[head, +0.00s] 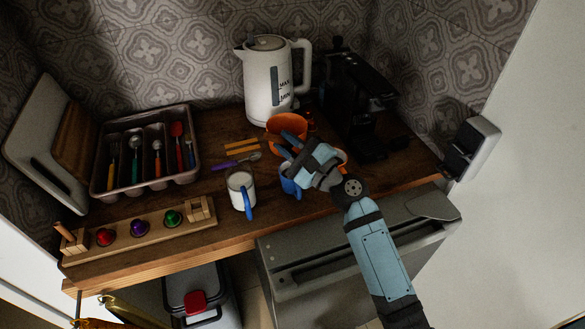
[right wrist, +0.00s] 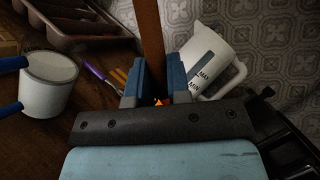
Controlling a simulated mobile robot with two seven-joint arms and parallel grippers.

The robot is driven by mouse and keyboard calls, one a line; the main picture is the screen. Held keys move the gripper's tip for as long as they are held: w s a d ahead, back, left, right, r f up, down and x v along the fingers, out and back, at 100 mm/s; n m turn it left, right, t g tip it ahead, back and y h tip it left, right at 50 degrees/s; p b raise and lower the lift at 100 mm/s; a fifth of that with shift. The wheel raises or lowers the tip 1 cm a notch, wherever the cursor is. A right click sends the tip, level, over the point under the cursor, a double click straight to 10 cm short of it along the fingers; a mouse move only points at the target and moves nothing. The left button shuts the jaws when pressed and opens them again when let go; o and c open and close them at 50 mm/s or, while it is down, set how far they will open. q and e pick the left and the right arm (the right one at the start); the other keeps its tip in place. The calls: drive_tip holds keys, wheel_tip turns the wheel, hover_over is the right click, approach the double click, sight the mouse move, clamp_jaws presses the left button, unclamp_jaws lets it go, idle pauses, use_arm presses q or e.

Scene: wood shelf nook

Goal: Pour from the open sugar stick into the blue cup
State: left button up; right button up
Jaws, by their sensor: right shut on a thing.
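My right gripper (head: 288,145) is shut on a brown sugar stick (right wrist: 150,40), which stands out beyond the fingers in the right wrist view. In the head view the gripper largely hides the stick. The blue cup (head: 289,185) stands near the counter's front, just below the gripper, which covers part of it. The cup's inside is hidden, and I cannot tell whether anything is flowing from the stick. I do not make out the blue cup in the right wrist view. My left gripper is not in view.
A white cup with a blue handle (head: 241,186) stands left of the blue cup. An orange cup (head: 285,125) and the kettle (head: 268,85) are behind. Two orange sticks (head: 241,146) and a purple spoon (head: 236,161) lie nearby. A coffee machine (head: 360,100) stands right; a cutlery tray (head: 145,150) left.

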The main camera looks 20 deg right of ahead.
drive_tip(key=shift+m, duration=0.3)
drive_tip(key=shift+d+m+t, duration=0.1)
drive_tip(key=shift+m+t, duration=0.3)
drive_tip(key=shift+m, duration=0.2)
drive_tip(key=shift+m+h, duration=0.3)
idle(0.5)
idle(0.6)
